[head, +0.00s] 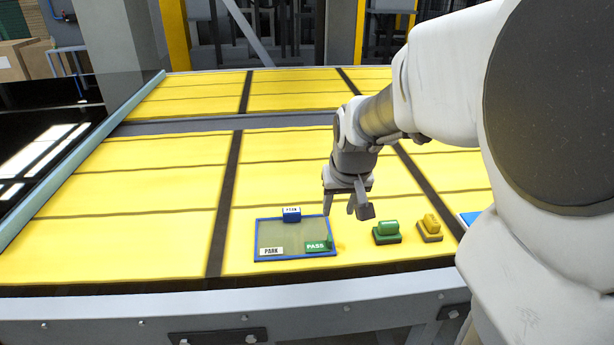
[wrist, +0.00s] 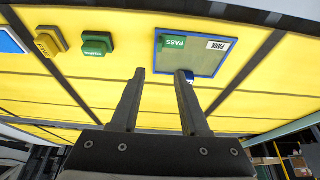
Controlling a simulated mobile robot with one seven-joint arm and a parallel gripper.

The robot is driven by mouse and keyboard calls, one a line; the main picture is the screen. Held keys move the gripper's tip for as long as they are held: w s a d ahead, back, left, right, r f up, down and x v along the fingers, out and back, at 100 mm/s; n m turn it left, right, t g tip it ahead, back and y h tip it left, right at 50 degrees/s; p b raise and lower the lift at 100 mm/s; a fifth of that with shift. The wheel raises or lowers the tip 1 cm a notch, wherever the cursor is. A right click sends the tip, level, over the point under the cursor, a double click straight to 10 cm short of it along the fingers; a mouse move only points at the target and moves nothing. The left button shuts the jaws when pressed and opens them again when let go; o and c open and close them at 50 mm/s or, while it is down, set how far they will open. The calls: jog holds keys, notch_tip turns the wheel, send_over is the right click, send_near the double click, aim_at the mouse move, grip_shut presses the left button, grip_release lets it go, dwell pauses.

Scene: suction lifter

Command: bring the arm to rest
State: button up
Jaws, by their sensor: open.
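My gripper (head: 342,203) is open and empty, held above the yellow surface (head: 170,215) near the right side of a blue-rimmed tray. In the wrist view its two fingers (wrist: 160,75) stand apart with nothing between them. My arm comes in from the right of the head view and bends down over the surface.
The blue-rimmed tray (head: 290,240) holds a white PARK label (head: 271,251), a green PASS block (head: 319,246) and a blue block (head: 291,214). Green (head: 387,232) and yellow (head: 430,227) pieces on dark bases stand to its right. The yellow surface left of the tray is clear.

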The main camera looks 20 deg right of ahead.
jog(key=s+a+r+n, duration=0.1)
jog(key=s+a+r, duration=0.2)
jog(key=s, duration=0.5)
jog(key=s+a+r+n+t, duration=0.1)
jog(key=s+a+r, duration=0.2)
jog(key=s, duration=0.6)
jog(key=shift+s+a+y, duration=0.2)
jog(key=shift+a+y, duration=0.2)
jog(key=shift+a, duration=0.85)
jog(key=shift+r, duration=0.1)
jog(key=shift+c, duration=0.2)
